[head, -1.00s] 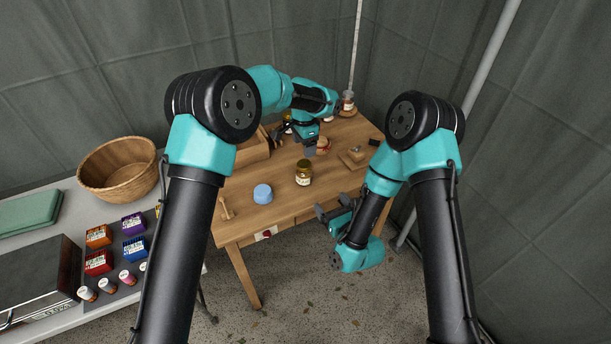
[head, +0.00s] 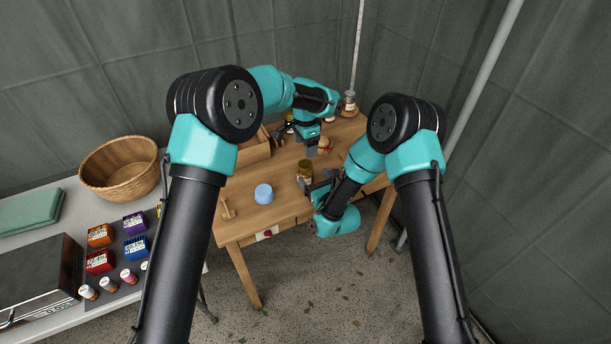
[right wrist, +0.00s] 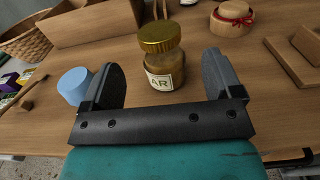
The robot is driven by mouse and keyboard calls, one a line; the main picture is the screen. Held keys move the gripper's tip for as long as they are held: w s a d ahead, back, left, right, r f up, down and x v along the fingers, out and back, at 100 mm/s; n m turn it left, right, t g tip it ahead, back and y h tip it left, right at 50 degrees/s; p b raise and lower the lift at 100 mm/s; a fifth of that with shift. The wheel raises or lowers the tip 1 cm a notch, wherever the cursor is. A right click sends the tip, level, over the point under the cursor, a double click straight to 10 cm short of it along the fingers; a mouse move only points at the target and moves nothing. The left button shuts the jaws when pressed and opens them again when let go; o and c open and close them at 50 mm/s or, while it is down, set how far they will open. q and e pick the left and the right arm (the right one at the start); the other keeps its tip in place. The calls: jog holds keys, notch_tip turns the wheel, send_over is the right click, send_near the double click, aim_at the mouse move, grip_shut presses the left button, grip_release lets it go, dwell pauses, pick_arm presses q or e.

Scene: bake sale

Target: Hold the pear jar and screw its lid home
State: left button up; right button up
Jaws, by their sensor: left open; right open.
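The pear jar (head: 305,168) stands upright on the wooden table. In the right wrist view its glass body (right wrist: 167,73) has a pale label with "AR" visible. My right gripper (head: 312,187) is open at the near side of the jar. In the right wrist view its fingers (right wrist: 163,78) stand to either side of the jar's line, with gaps on both sides. My left gripper (head: 301,141) is open and empty above the table behind the jar.
A blue round object (head: 264,194) stands left of the jar, near the table's front. A wooden box (head: 251,152) is at the back left, and a red-ribboned item (right wrist: 232,18) is behind right. A wooden block (right wrist: 297,60) lies at right.

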aim_at(309, 171)
jog(key=shift+x, duration=2.75)
